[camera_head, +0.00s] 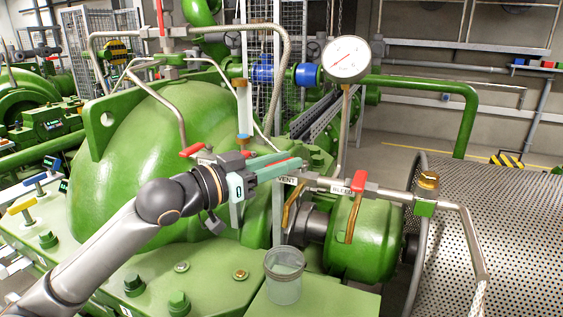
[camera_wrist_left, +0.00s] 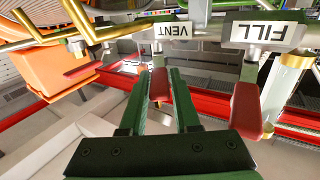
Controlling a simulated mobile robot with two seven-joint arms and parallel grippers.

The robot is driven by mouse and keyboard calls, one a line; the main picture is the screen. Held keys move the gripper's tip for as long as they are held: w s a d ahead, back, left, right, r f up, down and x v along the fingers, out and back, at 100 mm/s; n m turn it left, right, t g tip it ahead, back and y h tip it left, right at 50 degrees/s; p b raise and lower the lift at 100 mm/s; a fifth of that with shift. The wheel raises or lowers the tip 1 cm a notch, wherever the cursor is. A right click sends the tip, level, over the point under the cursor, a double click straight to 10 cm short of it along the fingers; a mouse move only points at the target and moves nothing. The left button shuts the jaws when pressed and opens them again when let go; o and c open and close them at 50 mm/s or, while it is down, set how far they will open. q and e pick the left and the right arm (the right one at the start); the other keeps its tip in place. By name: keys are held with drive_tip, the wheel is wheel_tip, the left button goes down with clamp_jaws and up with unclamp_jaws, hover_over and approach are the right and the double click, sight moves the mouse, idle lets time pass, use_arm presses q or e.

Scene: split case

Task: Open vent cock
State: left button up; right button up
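The vent cock has a red lever handle under a white VENT label (camera_wrist_left: 173,31) in the left wrist view. Its red handle (camera_wrist_left: 160,83) lies between the tips of my left gripper's green fingers (camera_wrist_left: 161,80), with a small gap showing on one side. In the head view my left gripper (camera_head: 277,166) reaches in from the left, its fingers pointing at the VENT label (camera_head: 287,180) on the pipe manifold. The fingers are apart. They partly hide the vent handle (camera_head: 291,162) in the head view. My right gripper is not in view.
A second red handle (camera_wrist_left: 246,111) hangs under the FILL label (camera_wrist_left: 267,33), close beside my fingers. The red bleed handle (camera_head: 358,181) is to the right. A pressure gauge (camera_head: 346,59) stands above. A clear cup (camera_head: 284,275) stands below the manifold. The green casing (camera_head: 150,135) is behind.

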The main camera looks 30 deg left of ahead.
use_arm(q)
drive_tip(key=o, duration=0.3)
drive_tip(key=shift+o, duration=0.2)
drive_tip(key=shift+f, duration=0.1)
drive_tip(key=shift+s+a+f+b, duration=0.1)
drive_tip(key=shift+s+a+b, duration=0.1)
drive_tip(key=shift+s+b, duration=0.15)
drive_tip(key=b+v, duration=0.3)
drive_tip(key=v, duration=0.8)
drive_tip(key=shift+s+b, duration=0.3)
drive_tip(key=shift+b, duration=0.05)
drive_tip(key=shift+c, duration=0.3)
